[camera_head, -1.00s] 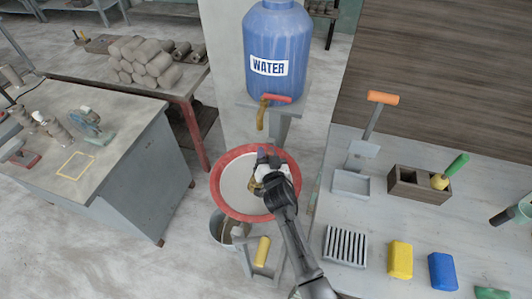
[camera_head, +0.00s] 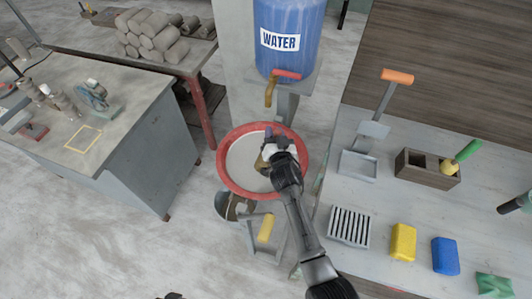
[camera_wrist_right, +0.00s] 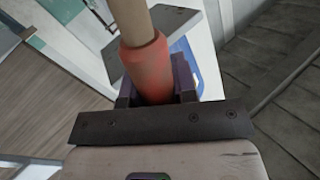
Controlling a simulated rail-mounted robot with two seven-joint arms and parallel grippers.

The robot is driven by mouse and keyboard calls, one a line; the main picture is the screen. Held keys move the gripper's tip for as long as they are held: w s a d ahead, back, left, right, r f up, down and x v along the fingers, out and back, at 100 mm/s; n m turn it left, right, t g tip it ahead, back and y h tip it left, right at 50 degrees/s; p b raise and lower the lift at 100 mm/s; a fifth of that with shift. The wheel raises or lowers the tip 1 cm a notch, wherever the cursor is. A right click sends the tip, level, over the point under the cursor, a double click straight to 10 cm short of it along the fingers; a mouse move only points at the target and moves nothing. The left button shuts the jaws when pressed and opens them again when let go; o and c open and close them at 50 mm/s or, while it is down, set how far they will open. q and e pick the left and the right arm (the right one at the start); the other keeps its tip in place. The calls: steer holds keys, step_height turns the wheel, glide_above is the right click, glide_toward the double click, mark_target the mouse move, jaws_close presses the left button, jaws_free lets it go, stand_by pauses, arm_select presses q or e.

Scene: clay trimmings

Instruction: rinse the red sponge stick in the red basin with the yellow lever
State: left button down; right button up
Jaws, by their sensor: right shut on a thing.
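The red basin (camera_head: 224,172) stands under the tap, with pale grey contents inside its red rim. My right gripper (camera_head: 268,143) is over the basin. In the right wrist view it is shut on the red grip of the red sponge stick (camera_wrist_right: 146,68), whose pale wooden shaft runs up out of the picture. The stick's sponge end cannot be made out, and in the head view the gripper hides most of the stick. The yellow lever (camera_head: 265,229) is on a grey frame in front of the basin, apart from my gripper. My left gripper is not in view.
A blue water barrel (camera_head: 290,20) with a red-handled brass tap (camera_head: 270,92) stands behind the basin. A grey bucket (camera_head: 228,208) is below. The right table holds a slotted tray (camera_head: 349,227), yellow block (camera_head: 403,242), blue block (camera_head: 445,256) and wooden box (camera_head: 416,168).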

steer(key=shift+d, duration=0.35)
steer(key=shift+a, duration=0.45)
steer(key=shift+d, duration=0.2)
stand_by(0.4)
steer(key=shift+d, duration=0.25)
steer(key=shift+p, duration=0.3)
